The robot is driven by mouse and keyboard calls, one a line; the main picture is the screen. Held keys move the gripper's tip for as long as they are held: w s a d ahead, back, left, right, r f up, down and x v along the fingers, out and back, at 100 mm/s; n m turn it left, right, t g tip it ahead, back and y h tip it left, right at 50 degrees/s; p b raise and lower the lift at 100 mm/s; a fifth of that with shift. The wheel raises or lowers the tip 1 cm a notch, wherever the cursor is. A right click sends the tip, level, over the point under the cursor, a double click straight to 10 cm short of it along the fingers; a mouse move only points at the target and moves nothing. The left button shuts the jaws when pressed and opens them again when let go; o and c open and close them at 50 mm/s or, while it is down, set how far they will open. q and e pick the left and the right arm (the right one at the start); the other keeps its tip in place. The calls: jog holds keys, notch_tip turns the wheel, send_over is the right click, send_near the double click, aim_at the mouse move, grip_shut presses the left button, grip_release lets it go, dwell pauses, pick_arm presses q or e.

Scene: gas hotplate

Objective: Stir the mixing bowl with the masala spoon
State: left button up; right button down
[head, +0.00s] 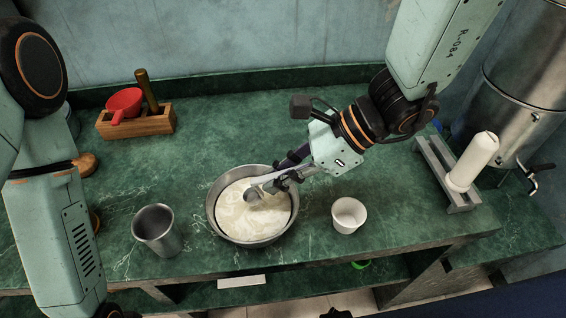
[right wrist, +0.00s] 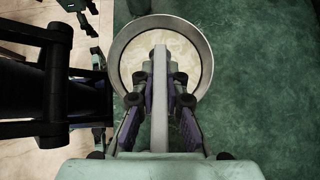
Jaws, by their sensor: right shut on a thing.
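The metal mixing bowl (head: 213,213) stands on the green marble counter and holds a pale, creamy mixture (head: 240,216). My right gripper (head: 284,182) is shut on the masala spoon (head: 262,180) above the bowl's right side. The spoon's round head reaches down over the mixture inside the rim; I cannot tell how deep it sits. In the right wrist view the spoon's handle (right wrist: 160,100) runs between the fingers (right wrist: 160,88) toward the bowl (right wrist: 117,50). My left arm comes in at the left edge; its gripper does not show clearly.
A metal cup (head: 156,232) stands left of the bowl and a white cup (head: 348,214) right of it. A wooden box (head: 140,126) with a red ladle (head: 124,102) is at the back left. A white cylinder (head: 472,160) on a metal stand is at right. The counter behind the bowl is clear.

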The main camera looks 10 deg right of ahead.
jog(key=shift+a+f+b, duration=0.1)
jog(key=shift+f+b, duration=0.25)
jog(key=shift+f, duration=0.1)
jog(key=shift+w+a+f+b, duration=0.1)
jog(key=shift+a+f+b, duration=0.05)
jog(key=shift+f+b, duration=0.45)
jog(key=shift+w+f+b, duration=0.1)
jog(key=shift+f+b, duration=0.3)
jog(key=shift+f, duration=0.35)
jog(key=shift+f+b, duration=0.45)
jog(key=shift+f, duration=0.3)
jog(key=shift+f+b, duration=0.15)
jog(key=shift+b, duration=0.15)
jog(key=shift+s, duration=0.3)
